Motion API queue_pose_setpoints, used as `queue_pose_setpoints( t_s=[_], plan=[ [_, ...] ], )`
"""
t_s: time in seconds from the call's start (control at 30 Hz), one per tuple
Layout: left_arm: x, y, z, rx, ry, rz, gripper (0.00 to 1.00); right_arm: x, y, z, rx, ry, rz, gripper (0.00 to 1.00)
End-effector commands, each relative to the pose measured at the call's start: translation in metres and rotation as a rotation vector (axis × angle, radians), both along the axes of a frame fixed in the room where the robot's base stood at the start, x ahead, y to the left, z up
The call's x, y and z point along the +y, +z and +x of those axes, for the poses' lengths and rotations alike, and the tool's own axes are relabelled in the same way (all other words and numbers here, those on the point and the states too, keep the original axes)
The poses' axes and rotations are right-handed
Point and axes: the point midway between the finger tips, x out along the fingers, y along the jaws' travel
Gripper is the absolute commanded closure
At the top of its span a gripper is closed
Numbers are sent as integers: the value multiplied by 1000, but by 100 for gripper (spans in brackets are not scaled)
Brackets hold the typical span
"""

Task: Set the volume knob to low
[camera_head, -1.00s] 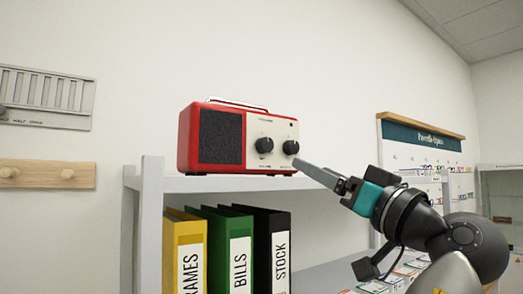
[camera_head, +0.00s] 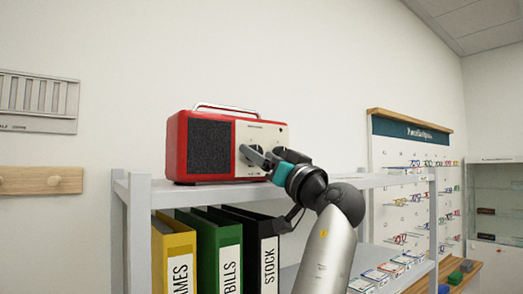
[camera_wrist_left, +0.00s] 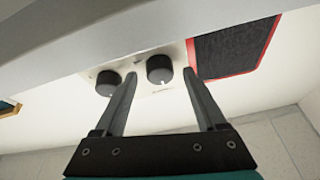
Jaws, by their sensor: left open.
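A red radio (camera_head: 208,147) with a dark speaker grille and a cream panel stands on the top shelf. In the left wrist view it shows upside down, with two black knobs: one nearer the speaker (camera_wrist_left: 160,66) and one farther from it (camera_wrist_left: 107,84). The knob nearer the speaker has a white mark at its lower edge in that picture. I cannot read which knob is for volume. My left gripper (camera_head: 258,152) is open in front of the panel; its fingers (camera_wrist_left: 160,76) lie on either side of the nearer-speaker knob. I cannot tell whether they touch it. My right gripper is not in view.
The grey shelf (camera_head: 147,195) runs beneath the radio. Yellow (camera_head: 176,250), green (camera_head: 207,250) and black (camera_head: 240,250) binders stand below. A wooden peg rail (camera_head: 40,180) is at left; an eyeglasses display board (camera_head: 410,150) is at right.

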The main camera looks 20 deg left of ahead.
Motion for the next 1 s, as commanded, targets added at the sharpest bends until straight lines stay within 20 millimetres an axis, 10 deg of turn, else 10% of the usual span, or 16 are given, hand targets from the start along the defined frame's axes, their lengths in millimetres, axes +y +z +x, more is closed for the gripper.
queue_pose_setpoints(
  t_s=[0.3, 1.0],
  plan=[
    [2, 0, 1, 0, 0, 0, 29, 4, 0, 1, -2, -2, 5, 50],
    [1, 0, 1, 1, 0, 1, 100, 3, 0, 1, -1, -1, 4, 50]
  ],
)
